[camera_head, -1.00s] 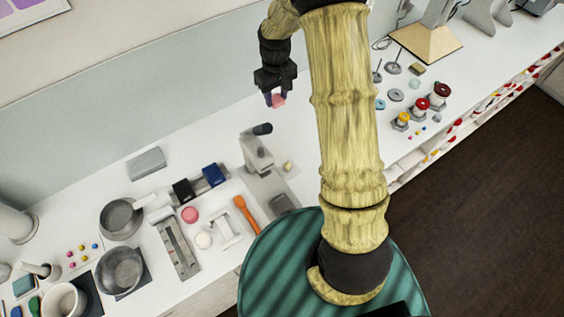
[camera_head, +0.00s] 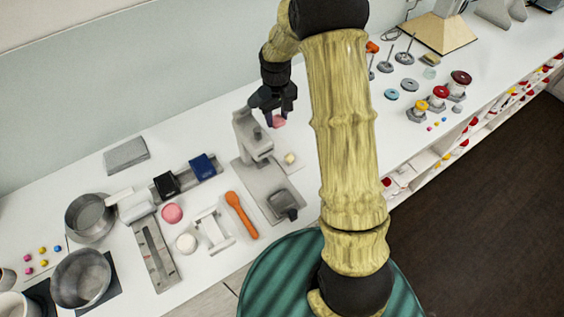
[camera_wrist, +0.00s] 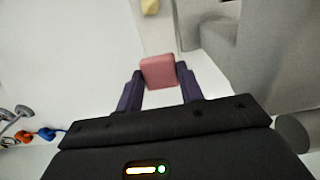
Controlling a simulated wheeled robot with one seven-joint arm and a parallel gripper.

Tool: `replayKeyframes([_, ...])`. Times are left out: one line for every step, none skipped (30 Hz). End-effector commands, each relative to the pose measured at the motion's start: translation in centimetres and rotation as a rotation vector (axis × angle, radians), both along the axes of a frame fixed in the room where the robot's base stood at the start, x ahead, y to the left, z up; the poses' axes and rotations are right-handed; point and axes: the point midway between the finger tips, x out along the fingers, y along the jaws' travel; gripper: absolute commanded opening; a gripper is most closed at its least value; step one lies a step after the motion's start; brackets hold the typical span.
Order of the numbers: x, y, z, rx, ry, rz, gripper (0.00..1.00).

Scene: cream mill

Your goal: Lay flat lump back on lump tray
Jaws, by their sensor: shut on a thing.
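My gripper (camera_head: 277,117) is shut on a pink flat lump (camera_head: 278,122), held in the air close to the grey press (camera_head: 258,143). In the wrist view the pink lump (camera_wrist: 158,72) sits between the two purple fingertips, with its outer part sticking out past them. A pale strip with a small yellowish lump (camera_wrist: 150,6) lies beyond it. In the head view a yellowish lump (camera_head: 290,158) rests on a small pale base (camera_head: 293,166) beside the press. I cannot tell for sure whether this base is the lump tray.
The press stands very near my gripper and fills the right of the wrist view. An orange spoon (camera_head: 240,212), a round pink piece (camera_head: 172,213) and a grey metal rail (camera_head: 155,255) lie to the left. Spools (camera_head: 440,95) stand at the right.

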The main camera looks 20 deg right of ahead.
Motion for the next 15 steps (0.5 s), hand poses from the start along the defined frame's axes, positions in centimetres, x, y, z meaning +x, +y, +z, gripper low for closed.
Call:
replayKeyframes([0.02,-0.07,-1.19,0.0,-0.001,-0.001,0.12])
replayKeyframes([0.01,-0.08,-1.34,0.0,-0.001,-0.002,0.12])
replayKeyframes([0.02,-0.11,-1.45,0.0,-0.001,-0.002,0.12])
replayKeyframes([0.02,-0.12,-1.47,0.0,-0.001,-0.002,0.12])
replayKeyframes([0.02,-0.14,-1.46,0.0,-0.001,-0.003,0.12])
replayKeyframes([0.02,-0.14,-1.4,0.0,-0.001,-0.003,0.12])
replayKeyframes([0.02,-0.12,-1.35,0.0,-0.001,-0.002,0.12])
replayKeyframes([0.02,-0.09,-1.3,0.0,-0.001,-0.002,0.12])
replayKeyframes([0.02,-0.03,-1.27,0.0,-0.001,-0.001,0.12])
replayKeyframes([0.01,0.02,-1.26,0.0,-0.001,0.0,0.12])
replayKeyframes([0.01,0.07,-1.26,0.0,-0.001,0.001,0.12])
replayKeyframes([0.02,0.14,-1.27,0.0,0.0,0.002,0.12])
replayKeyframes([0.01,0.16,-1.28,0.0,0.0,0.003,0.12])
replayKeyframes([0.01,0.16,-1.34,0.0,0.0,0.003,0.12])
replayKeyframes([0.0,0.17,-1.5,0.0,0.001,0.003,0.12])
